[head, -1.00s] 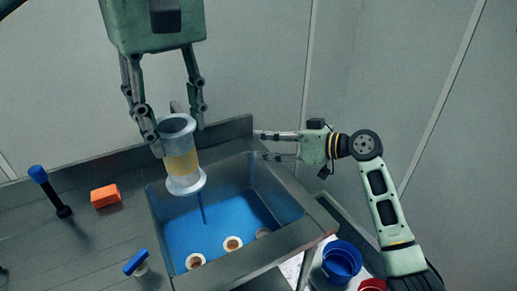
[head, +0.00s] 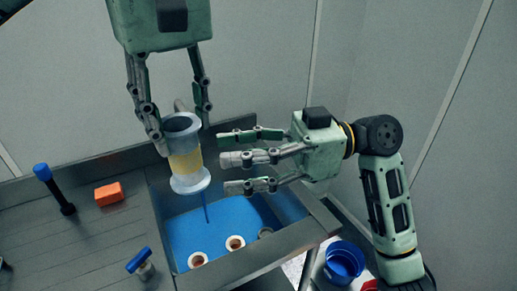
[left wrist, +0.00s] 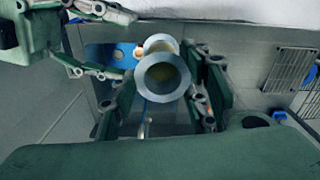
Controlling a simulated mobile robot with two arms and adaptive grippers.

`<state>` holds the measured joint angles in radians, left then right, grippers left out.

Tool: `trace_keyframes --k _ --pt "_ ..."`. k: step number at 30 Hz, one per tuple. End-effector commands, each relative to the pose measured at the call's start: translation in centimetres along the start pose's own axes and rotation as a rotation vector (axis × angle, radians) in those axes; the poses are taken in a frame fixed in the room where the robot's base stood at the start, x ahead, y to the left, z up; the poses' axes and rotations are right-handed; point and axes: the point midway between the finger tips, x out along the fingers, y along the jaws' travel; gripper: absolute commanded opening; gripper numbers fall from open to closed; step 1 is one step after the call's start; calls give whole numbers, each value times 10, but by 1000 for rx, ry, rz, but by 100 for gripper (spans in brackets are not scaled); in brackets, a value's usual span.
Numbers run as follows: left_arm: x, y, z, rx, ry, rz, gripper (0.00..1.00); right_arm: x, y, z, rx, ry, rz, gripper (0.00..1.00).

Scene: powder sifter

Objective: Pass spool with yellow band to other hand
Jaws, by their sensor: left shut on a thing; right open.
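The spool with yellow band (head: 185,164) is grey with wide flanges and a pale yellow middle. It hangs nearly upright above the blue-bottomed sink. My left gripper (head: 181,126) is shut on it from above. In the left wrist view the spool (left wrist: 162,76) shows its round open end between the fingers of my left gripper (left wrist: 160,105). My right gripper (head: 250,160) is open and empty, its fingers pointing left at the spool with a small gap between. My right gripper also shows at upper left in the left wrist view (left wrist: 125,45).
The sink (head: 290,243) holds several small ring-shaped parts (head: 235,243). An orange block (head: 109,194), a blue-topped black post (head: 55,188) and a blue-handled tool (head: 138,261) stand on the counter left. A blue bucket (head: 343,262) is at lower right.

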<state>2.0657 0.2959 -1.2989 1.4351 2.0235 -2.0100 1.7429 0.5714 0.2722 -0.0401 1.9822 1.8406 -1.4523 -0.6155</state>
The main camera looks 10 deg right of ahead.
Motion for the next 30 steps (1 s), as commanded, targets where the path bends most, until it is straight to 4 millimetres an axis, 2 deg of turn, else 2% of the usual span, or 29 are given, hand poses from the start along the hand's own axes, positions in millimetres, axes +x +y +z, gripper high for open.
trace_keyframes --k 6,12,18,25,30 --pt "0 0 0 0 0 1 0 43 -1 -1 0 3 -3 57" --pt "0 0 0 0 0 1 0 69 0 0 0 2 0 57" --pt "0 0 0 0 0 1 0 80 1 0 1 1 3 57" --pt "0 0 0 0 0 1 0 80 1 0 1 1 3 57" --pt "0 0 0 0 0 1 0 80 1 0 1 1 3 44"
